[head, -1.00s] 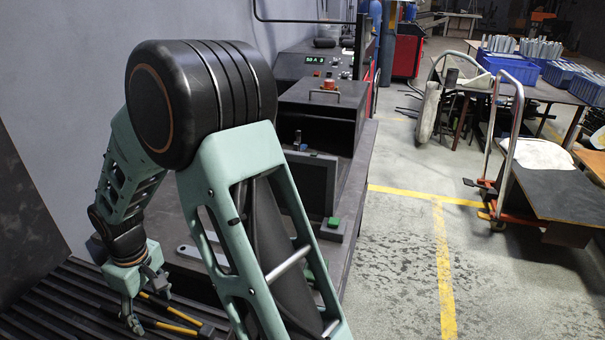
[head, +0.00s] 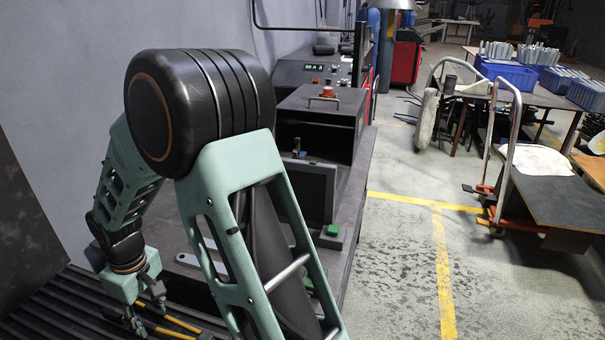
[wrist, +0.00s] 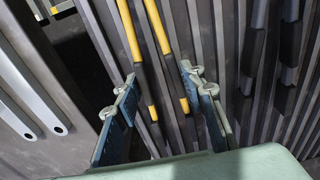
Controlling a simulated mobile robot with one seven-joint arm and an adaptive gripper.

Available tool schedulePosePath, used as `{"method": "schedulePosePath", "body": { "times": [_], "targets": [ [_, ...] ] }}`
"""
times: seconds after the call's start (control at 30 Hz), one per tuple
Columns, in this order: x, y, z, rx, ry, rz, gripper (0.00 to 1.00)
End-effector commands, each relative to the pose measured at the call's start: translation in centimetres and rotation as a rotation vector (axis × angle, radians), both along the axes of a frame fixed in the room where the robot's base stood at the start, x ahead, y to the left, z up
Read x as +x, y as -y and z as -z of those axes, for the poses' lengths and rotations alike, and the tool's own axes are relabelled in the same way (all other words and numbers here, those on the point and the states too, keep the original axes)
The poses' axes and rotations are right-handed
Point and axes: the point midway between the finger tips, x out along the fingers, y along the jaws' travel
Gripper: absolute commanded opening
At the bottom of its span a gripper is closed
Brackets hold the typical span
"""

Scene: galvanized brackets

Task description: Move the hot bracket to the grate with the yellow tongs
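The yellow tongs (wrist: 163,55) lie on a dark slatted metal surface, and part of them shows in the head view (head: 180,324). In the wrist view their two yellow arms with dark ends run between my fingers. My gripper (wrist: 160,98) is open, with one finger on either side of the tongs; I see no clear contact. It also shows low at the left in the head view (head: 146,312). Light grey metal bars with holes, likely brackets (wrist: 30,108), lie at the left of the wrist view. I cannot tell whether any is hot.
A second, dark-handled pair of tongs (wrist: 270,45) lies to the right on the slats (head: 50,305). The floor at the right is open up to a cart (head: 560,195).

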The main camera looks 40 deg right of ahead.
Motion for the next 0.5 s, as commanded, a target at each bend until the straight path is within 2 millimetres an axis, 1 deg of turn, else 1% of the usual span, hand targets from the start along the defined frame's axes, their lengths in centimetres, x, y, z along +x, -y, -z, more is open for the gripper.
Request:
{"method": "schedulePosePath", "body": {
  "times": [0.03, 0.1, 0.5],
  "targets": [
    [0.1, 0.0, -1.4, 0.000, 0.002, 0.000, 0.34],
    [0.1, 0.0, -2.6, 0.000, 0.004, 0.000, 0.34],
    [0.1, 0.0, -8.6, 0.001, 0.004, 0.000, 0.34]
  ]
}}
